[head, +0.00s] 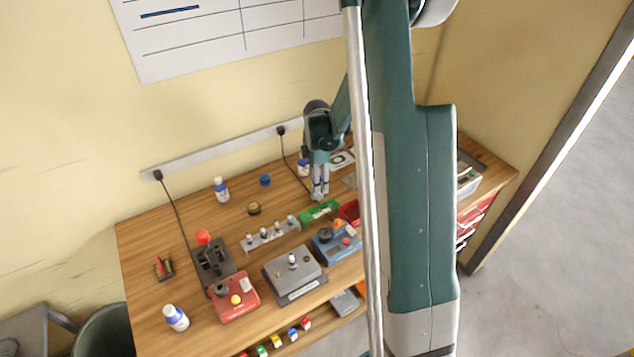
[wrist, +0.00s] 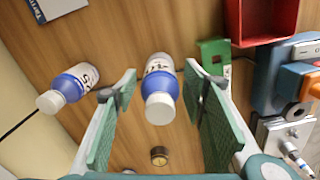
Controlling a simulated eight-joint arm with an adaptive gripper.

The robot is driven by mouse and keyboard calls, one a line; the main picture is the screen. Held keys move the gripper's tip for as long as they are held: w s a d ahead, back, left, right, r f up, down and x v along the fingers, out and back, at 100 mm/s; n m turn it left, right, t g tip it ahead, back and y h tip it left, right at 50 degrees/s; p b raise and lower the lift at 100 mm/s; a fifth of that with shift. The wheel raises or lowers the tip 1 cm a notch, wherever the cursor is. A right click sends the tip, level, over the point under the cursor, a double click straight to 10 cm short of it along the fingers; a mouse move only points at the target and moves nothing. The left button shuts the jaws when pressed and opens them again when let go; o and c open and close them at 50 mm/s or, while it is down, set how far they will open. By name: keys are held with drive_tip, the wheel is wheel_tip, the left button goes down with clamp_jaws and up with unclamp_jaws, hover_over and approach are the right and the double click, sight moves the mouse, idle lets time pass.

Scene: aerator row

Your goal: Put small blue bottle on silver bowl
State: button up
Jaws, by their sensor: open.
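My gripper (head: 320,194) reaches down over the back part of the wooden table. In the wrist view its open fingers (wrist: 160,75) stand on either side of a small white bottle with blue bands and a white cap (wrist: 160,88). A gap shows on each side of this bottle, which is hidden behind the gripper in the head view. A second, similar bottle (wrist: 68,89) is outside the left finger; it also shows in the head view (head: 303,169), near the wall. Similar bottles stand at the back left (head: 221,189) and front left (head: 176,318). I cannot make out a silver bowl.
A green block (head: 319,210) and red bin (wrist: 262,20) lie close to my gripper. A blue device (head: 336,243), grey box (head: 294,271) and red box (head: 234,299) fill the table's front. A small round gauge (head: 254,208) and blue item (head: 265,180) sit left. My arm hides the table's right part.

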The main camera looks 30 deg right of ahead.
drive_tip(key=shift+r, duration=0.2)
drive_tip(key=shift+r, duration=5.9)
drive_tip(key=shift+a+r, duration=0.1)
drive_tip(key=shift+s+a+r, duration=0.1)
drive_tip(key=shift+r, duration=0.1)
drive_tip(key=s+a+r+m+t, duration=0.5)
drive_tip(key=s+a+r+m, duration=0.5)
drive_tip(key=s+a+r, duration=0.75)
drive_tip(key=s+a+f+m+t, duration=0.1)
drive_tip(key=s+a+m, duration=0.4)
drive_tip(key=s, duration=0.5)
drive_tip(key=shift+a+t, duration=0.55)
drive_tip(key=shift+t, duration=0.05)
